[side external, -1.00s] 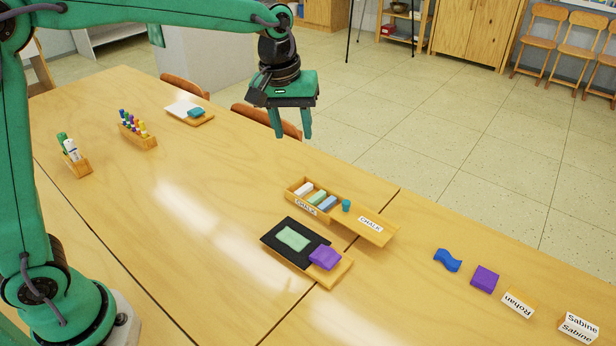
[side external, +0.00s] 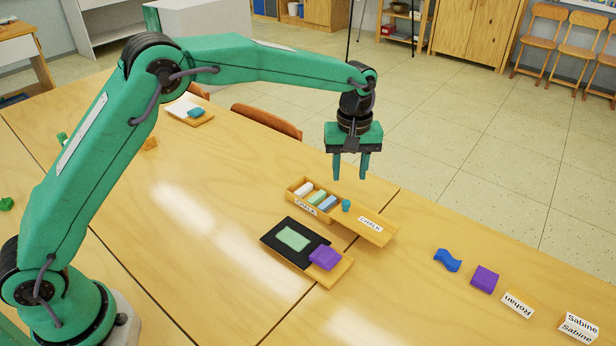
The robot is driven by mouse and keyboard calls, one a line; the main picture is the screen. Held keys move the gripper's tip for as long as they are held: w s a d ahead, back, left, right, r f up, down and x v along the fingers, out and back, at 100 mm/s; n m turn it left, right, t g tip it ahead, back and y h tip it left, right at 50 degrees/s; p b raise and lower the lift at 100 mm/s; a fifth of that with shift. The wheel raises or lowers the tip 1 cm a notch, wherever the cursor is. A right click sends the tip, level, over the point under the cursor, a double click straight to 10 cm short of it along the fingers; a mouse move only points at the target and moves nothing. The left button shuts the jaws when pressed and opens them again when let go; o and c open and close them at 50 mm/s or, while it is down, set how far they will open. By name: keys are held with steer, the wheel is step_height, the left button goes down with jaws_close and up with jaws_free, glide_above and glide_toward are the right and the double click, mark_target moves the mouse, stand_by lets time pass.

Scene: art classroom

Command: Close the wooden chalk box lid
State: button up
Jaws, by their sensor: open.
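The wooden chalk box (side external: 296,201) stands on the table with its lid slid out to the right. The lid (side external: 378,229) carries a CHALK label and has a small teal knob (side external: 346,205) near its left end. White, green and blue chalk sticks (side external: 318,198) show in the uncovered part of the box. My gripper (side external: 350,178) points straight down with its two fingers apart and empty. It hangs in the air and appears above the knob in the picture; its exact height and depth are hard to tell.
A tray (side external: 341,273) with a black board, a green piece and a purple block (side external: 325,257) lies just in front of the box. A blue wavy piece (side external: 447,260), a purple block (side external: 484,279) and name cards (side external: 518,303) lie to the right. A chair (side external: 267,121) stands behind the table.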

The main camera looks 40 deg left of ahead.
mark_target(346, 202)
steer(key=shift+f, duration=3.9)
steer(key=shift+c, duration=0.2)
jaws_close()
